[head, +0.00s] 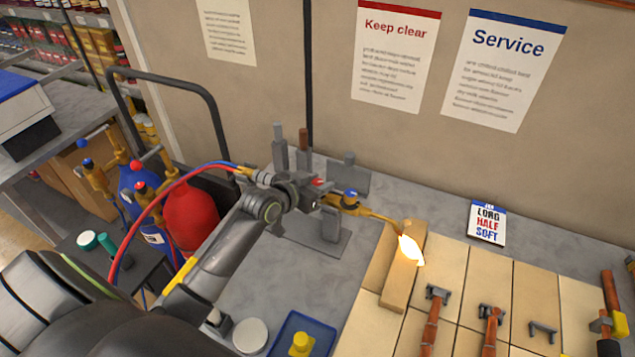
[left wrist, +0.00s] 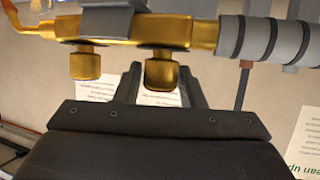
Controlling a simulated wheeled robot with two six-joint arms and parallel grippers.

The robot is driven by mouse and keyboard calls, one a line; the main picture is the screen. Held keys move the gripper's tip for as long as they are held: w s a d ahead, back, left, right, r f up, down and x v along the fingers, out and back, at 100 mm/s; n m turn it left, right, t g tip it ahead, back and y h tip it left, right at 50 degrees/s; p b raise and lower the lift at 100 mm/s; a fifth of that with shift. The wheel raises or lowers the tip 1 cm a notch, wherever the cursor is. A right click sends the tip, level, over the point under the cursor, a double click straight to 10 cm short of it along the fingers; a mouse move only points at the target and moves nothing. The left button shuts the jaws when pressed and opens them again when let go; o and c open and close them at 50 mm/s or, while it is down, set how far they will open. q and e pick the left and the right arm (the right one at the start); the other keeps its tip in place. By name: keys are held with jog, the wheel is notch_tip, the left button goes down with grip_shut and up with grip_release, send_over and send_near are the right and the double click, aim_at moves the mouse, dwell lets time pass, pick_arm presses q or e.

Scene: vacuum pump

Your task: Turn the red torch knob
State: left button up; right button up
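A brass torch (head: 345,206) with a red and a blue hose lies across the bench in the head view, with a bright flame (head: 410,250) at its tip. The red knob (head: 317,182) is near its hose end, and a blue knob (head: 350,194) is nearer the tip. My left gripper (head: 306,198) is at the torch body beside the red knob. In the left wrist view, the torch (left wrist: 190,32) runs above two brass knobs. My left gripper (left wrist: 160,88) is open, its fingers either side of the right brass knob (left wrist: 160,73); contact is unclear. My right gripper is out of view.
A grey stand (head: 320,243) is under the torch. Pale firebricks (head: 455,265) with pipe pieces fill the bench's right. A blue tray (head: 318,330) is at the front. Red (head: 190,218) and blue (head: 135,185) gas cylinders stand left. A sign card (head: 487,223) is at the back.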

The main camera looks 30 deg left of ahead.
pick_arm(q)
jog(key=c, duration=0.6)
jog(key=shift+n+y, duration=0.5)
jog(key=shift+y, duration=0.1)
jog(key=n+y, duration=0.4)
jog(key=shift+y, duration=0.3)
jog(key=shift+f+n+g+y+b, duration=0.1)
jog(key=shift+n+g+y+b, duration=0.45)
jog(key=shift+n+y, duration=0.5)
jog(key=shift+n+g+y+b, duration=0.45)
jog(key=shift+n+y+b, duration=0.3)
jog(key=shift+n+y, duration=0.25)
jog(key=o, duration=1)
